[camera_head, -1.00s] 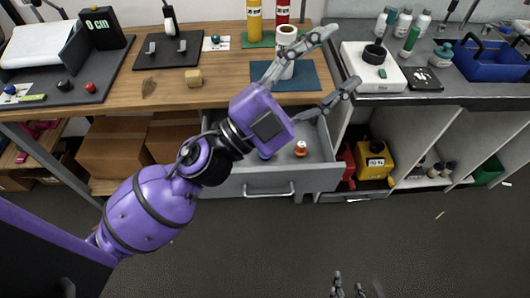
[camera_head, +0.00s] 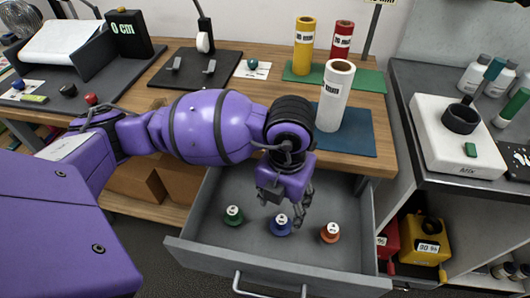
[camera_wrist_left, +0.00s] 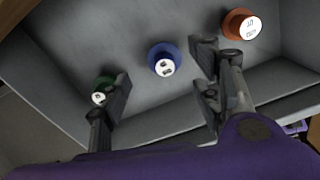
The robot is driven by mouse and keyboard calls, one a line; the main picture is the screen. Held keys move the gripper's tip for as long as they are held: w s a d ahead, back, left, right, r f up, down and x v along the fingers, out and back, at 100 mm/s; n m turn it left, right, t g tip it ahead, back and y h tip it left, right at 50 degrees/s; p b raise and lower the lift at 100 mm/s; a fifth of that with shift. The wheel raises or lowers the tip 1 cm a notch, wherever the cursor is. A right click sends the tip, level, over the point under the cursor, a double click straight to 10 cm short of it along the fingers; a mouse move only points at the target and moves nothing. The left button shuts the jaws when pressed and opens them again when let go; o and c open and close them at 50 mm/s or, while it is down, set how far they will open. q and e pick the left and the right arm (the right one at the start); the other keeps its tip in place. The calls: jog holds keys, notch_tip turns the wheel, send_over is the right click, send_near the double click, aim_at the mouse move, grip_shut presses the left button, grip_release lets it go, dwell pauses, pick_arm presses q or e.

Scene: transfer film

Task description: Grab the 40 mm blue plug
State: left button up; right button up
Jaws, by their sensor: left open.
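The blue plug (camera_head: 281,225) stands in the open grey drawer (camera_head: 340,262), between a green plug (camera_head: 233,215) on its left and an orange plug (camera_head: 330,232) on its right. Each has a white labelled top; the digits are too small to read surely. My left gripper (camera_head: 283,210) reaches down into the drawer just above the blue plug. In the left wrist view the open, empty fingers (camera_wrist_left: 160,92) lie on either side of the blue plug (camera_wrist_left: 163,60), which is ahead of them. The green plug (camera_wrist_left: 102,90) is partly behind one finger. My right gripper is not in view.
The drawer walls and front edge surround the plugs closely. Above it, a white roll (camera_head: 334,95) stands on a blue mat (camera_head: 350,135). Yellow (camera_head: 304,45) and red (camera_head: 341,40) rolls stand behind. A white device (camera_head: 455,135) sits on the right bench.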

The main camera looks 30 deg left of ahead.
aim_at(281, 218)
pick_arm(q)
jog(key=shift+s+f, duration=0.2)
jog(key=shift+f, duration=0.45)
jog(key=shift+s+f, duration=0.15)
jog(key=shift+f, duration=0.45)
notch_tip(281, 218, down, 4)
jog(key=shift+w+d+r, duration=0.1)
jog(key=shift+d+r, duration=0.05)
jog(key=shift+f, duration=0.35)
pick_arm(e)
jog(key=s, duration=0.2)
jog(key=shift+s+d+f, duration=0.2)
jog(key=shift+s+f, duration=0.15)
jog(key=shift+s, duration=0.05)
pick_arm(q)
jog(key=c, duration=0.9)
jog(key=shift+c, duration=0.5)
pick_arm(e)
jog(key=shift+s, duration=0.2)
